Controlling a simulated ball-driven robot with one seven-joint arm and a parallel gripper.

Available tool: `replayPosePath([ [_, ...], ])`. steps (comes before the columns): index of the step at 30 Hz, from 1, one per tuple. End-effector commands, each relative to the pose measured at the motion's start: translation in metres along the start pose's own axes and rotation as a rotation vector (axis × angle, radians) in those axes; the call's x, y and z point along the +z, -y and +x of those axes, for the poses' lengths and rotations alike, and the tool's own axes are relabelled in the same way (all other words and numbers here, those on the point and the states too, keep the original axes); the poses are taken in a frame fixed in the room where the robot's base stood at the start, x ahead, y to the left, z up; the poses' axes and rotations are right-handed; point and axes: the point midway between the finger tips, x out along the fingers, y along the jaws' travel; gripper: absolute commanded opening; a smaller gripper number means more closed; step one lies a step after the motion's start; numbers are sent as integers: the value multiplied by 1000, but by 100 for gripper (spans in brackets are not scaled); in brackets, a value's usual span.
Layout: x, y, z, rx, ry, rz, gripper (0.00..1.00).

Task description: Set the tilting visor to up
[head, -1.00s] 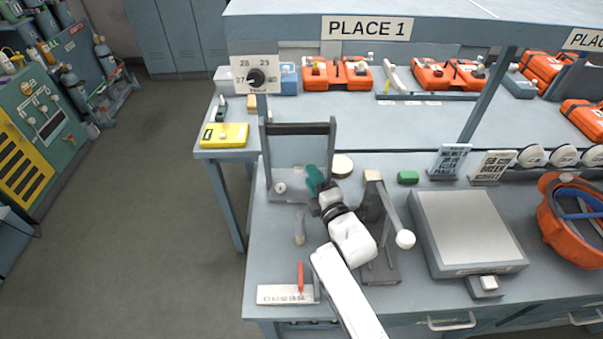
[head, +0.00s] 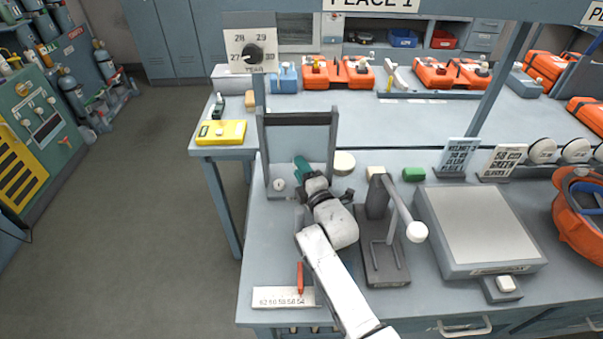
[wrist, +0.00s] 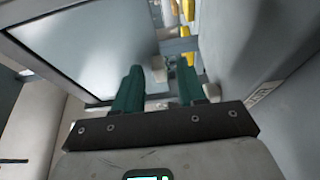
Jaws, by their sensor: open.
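A grey upright frame (head: 297,118) with two posts and a dark top bar stands at the left of the near bench in the head view. It looks like the tilting visor's stand; I cannot tell the visor's tilt. My gripper (head: 302,166) has teal fingers and is in front of the frame, between its posts, low down. In the wrist view, my gripper (wrist: 160,88) is open, with a gap between its fingers and nothing seen held. A pale framed panel (wrist: 85,45) lies close at upper left there. Whether the fingers touch anything is unclear.
A lever stand with a white ball (head: 417,232) is right of my arm. Further right are a flat grey plate (head: 478,228) and an orange helmet-like object (head: 580,225). A red pen (head: 300,278) stands at the front. Open floor (head: 150,220) lies left.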

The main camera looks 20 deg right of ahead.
Motion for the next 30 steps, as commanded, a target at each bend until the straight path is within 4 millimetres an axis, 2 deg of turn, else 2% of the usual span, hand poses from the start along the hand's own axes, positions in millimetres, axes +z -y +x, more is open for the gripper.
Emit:
replayPosePath([
  [6, 0, 0, 0, 0, 0, 0, 38],
  [18, 0, 0, 0, -1, 0, 0, 0],
  [30, 0, 0, 0, -1, 0, 0, 0],
])
